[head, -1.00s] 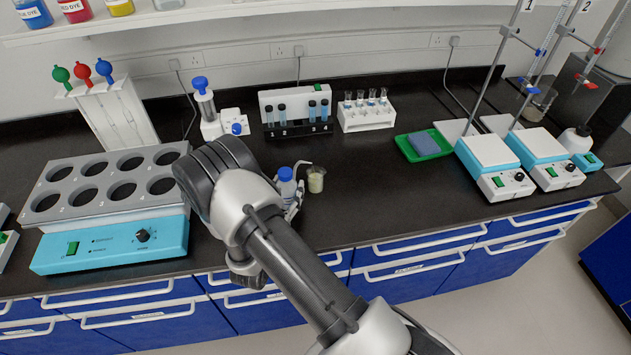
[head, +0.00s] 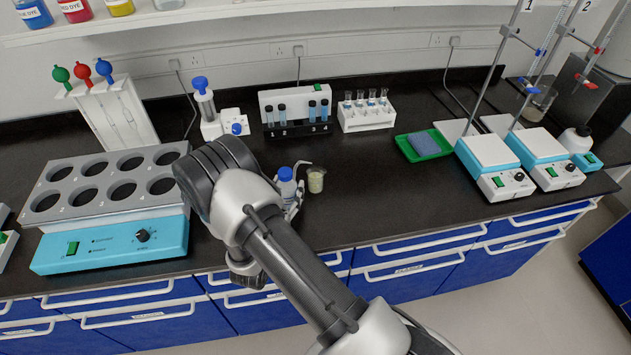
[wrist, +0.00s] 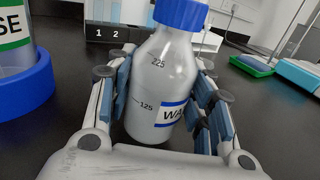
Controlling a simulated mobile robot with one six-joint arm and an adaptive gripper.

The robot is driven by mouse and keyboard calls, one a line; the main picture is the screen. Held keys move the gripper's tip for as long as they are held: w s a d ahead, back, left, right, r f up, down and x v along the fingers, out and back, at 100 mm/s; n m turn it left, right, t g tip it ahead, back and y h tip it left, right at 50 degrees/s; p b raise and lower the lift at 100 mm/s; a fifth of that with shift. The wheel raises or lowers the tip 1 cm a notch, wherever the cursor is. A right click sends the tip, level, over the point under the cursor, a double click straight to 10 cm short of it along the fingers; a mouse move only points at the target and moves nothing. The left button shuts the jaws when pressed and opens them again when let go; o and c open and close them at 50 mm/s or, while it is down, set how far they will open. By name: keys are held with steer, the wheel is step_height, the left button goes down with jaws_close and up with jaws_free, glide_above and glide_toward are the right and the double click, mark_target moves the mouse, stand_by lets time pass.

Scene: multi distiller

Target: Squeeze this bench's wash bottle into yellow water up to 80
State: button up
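The wash bottle (head: 287,187) is white with a blue cap and a bent spout. In the wrist view the bottle (wrist: 163,85) carries a "WA..." label and marks 125 and 225, and it stands upright. My gripper (head: 293,205) is around its body. In the wrist view both blue-padded fingers of my gripper (wrist: 165,110) lie against its sides. The beaker of pale yellow water (head: 316,182) stands just right of the bottle, with the spout reaching toward its rim. The beaker's graduations are too small to read.
A teal heating block (head: 110,243) is at left. A tube rack (head: 366,112) and a white box with vials (head: 292,100) stand behind. A green tray with a sponge (head: 425,145) and stirrers (head: 490,155) are at right. The bench right of the beaker is clear.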

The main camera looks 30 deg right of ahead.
mark_target(283, 180)
steer(key=shift+c, duration=1.3)
steer(key=shift+r, duration=0.1)
steer(key=shift+r+p, duration=2.05)
steer(key=shift+r, duration=0.9)
